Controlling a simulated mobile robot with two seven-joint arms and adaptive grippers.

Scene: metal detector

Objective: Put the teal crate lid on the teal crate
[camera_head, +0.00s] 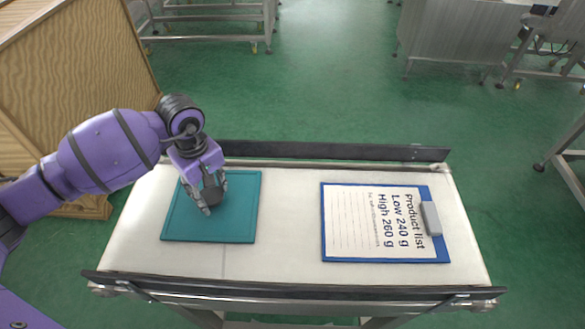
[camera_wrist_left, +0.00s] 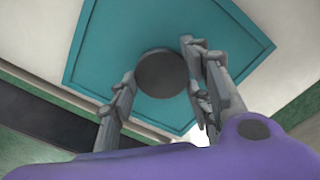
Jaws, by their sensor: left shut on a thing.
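The teal crate lid (camera_head: 237,228) is a flat teal panel with a raised rim at the left part of the white conveyor. I cannot tell whether it rests on the belt or is just above it. My left gripper (camera_head: 208,204) is over the lid's middle, pointing down. In the left wrist view its fingers are on both sides of the lid's dark round knob (camera_wrist_left: 161,74) and shut on it. The teal crate is not in view. My right gripper is not in view.
A blue clipboard (camera_head: 328,248) with a product list lies on the right part of the conveyor (camera_head: 290,220). Dark rails run along the conveyor's long edges. A wooden cabinet (camera_head: 70,75) stands at the left. Steel tables (camera_head: 455,40) stand farther back. The belt between lid and clipboard is clear.

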